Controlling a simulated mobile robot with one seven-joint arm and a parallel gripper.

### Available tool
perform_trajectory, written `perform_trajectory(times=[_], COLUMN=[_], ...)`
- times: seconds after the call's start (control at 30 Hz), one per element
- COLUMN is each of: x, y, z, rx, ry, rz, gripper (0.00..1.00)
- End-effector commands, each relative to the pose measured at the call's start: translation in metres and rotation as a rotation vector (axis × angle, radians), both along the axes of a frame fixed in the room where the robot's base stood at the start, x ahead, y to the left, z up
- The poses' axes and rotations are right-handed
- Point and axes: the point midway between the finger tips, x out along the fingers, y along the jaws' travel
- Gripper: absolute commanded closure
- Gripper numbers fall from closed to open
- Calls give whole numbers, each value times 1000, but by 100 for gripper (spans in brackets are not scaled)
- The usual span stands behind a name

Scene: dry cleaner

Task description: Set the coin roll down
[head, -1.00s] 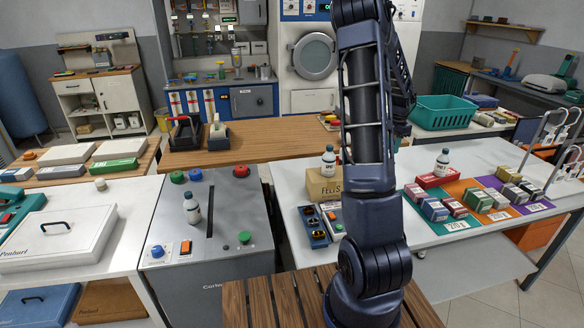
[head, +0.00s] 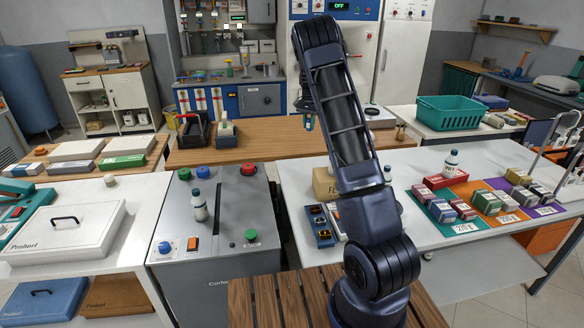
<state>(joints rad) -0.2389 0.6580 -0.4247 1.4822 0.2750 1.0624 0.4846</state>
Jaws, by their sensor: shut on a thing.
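My gripper (head: 307,112) is at the end of my raised arm, over the wooden counter (head: 235,145), and is partly hidden behind the arm. It is shut on the coin roll, of which only a small teal-dark part (head: 308,123) seems to show at its lower end. The roll's shape and tilt are too small to make out. It looks held above the counter, though the exact gap cannot be told.
A black caddy (head: 193,128) and a tape dispenser (head: 227,132) stand on the counter's left part. A grey tray (head: 378,117) lies to its right. A box (head: 323,184) and bottles stand on the white table (head: 415,170). The counter's middle is clear.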

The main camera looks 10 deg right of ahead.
Motion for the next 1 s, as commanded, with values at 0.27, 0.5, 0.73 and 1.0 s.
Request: perform_trajectory(times=[0.27, 0.5, 0.73, 1.0], x=[25, 28, 27, 27], y=[66, 76, 76, 76], z=[-1, -23, -73, -131], rx=[12, 14, 14, 14], ry=[-2, 1, 2, 2], rz=[87, 99, 98, 98], gripper=[100, 100, 100, 100])
